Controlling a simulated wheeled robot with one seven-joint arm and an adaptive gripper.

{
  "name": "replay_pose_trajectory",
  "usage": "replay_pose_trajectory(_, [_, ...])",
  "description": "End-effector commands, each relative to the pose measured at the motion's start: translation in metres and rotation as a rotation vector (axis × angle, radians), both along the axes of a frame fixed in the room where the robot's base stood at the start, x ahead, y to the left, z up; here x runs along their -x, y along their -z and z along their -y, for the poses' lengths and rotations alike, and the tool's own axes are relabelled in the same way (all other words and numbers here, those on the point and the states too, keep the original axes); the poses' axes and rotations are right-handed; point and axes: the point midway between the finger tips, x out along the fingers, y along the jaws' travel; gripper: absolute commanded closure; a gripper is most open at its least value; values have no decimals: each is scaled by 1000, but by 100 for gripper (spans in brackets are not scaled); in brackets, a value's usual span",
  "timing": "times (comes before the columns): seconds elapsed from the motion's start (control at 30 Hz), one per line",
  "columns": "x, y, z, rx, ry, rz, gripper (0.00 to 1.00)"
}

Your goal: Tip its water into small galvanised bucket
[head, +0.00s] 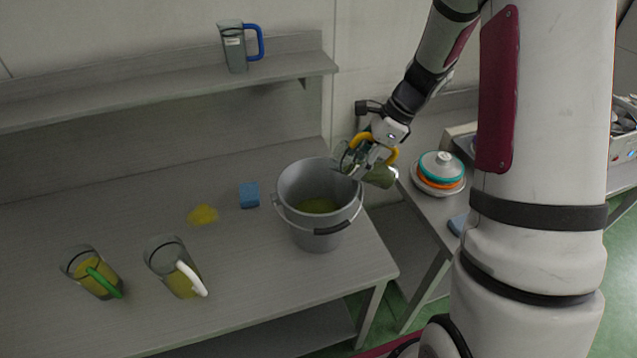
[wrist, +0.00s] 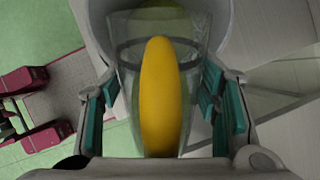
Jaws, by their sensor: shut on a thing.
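The galvanised bucket (head: 318,240) stands upright near the right end of the bench, its bail handle hanging at the front. Yellow-green liquid lies in its bottom. My gripper (head: 372,155) is at the bucket's right rim, shut on a clear jug (head: 383,178) with a yellow handle (wrist: 160,95). The jug is tipped well over, its mouth toward the bucket and its base out to the right. In the wrist view the jug's mouth end lies by the bucket (wrist: 265,25), with teal finger pads on both sides. I cannot tell whether liquid is flowing.
A green-handled jug (head: 88,268) and a white-handled jug (head: 170,262), both with yellowish contents, stand at the left. A blue sponge (head: 249,195) and yellow spill (head: 203,214) lie behind. A blue-handled jug (head: 234,50) stands on the shelf. Stacked dishes (head: 440,172) are at right.

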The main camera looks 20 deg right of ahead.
Motion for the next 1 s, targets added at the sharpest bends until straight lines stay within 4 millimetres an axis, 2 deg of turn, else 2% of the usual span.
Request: replay_pose_trajectory(1.0, [-2,4,-3,143,-2,-51,88])
